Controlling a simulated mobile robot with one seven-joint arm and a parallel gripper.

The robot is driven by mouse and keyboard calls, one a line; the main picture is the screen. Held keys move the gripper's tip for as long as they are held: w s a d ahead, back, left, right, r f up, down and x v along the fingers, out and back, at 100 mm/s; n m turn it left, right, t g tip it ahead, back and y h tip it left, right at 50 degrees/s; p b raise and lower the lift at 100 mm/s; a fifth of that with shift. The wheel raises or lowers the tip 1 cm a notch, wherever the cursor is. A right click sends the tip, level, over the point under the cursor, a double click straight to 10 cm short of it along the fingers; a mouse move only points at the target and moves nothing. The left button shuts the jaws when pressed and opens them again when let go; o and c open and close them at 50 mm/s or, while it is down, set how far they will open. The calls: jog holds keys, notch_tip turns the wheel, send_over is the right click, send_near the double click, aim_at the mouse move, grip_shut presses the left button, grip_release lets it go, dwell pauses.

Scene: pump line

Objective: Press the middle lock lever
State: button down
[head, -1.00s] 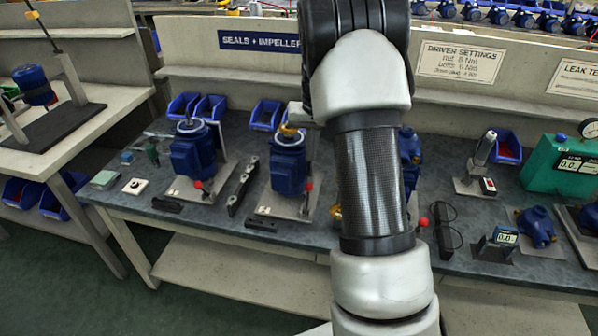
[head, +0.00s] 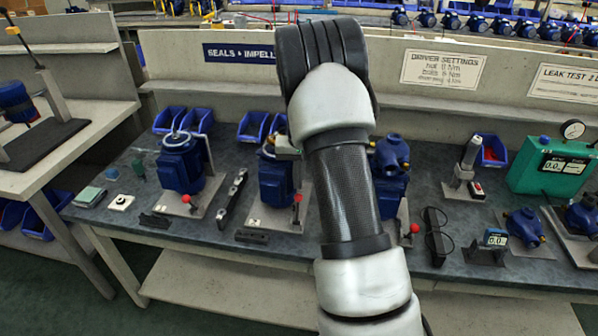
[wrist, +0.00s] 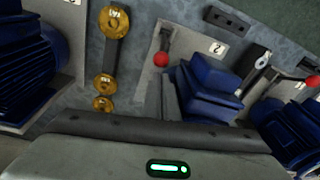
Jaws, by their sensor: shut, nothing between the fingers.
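The middle lock lever, a short stalk with a red ball (head: 297,198), stands at the front right of the middle blue pump (head: 276,182) in the head view. In the wrist view its red ball (wrist: 161,60) is beside the middle pump (wrist: 207,88), near the plate marked 2. My gripper (wrist: 160,128) is shut and empty; its grey body with a green light fills the bottom of the wrist view, below the ball in the picture. I see no contact with the lever. My arm hides most of the gripper in the head view.
Similar red-ball levers stand by the left pump (head: 187,199) and the right pump (head: 414,228). A dark rack (head: 233,199) lies left of the middle pump; gold rings (wrist: 115,22) show in the wrist view. Blue bins (head: 253,126) stand behind.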

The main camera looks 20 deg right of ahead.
aim_at(298, 207)
jog(key=shift+w+f, duration=0.2)
jog(key=shift+f, duration=1.4)
jog(key=shift+s+b, duration=0.1)
jog(key=shift+b, duration=0.25)
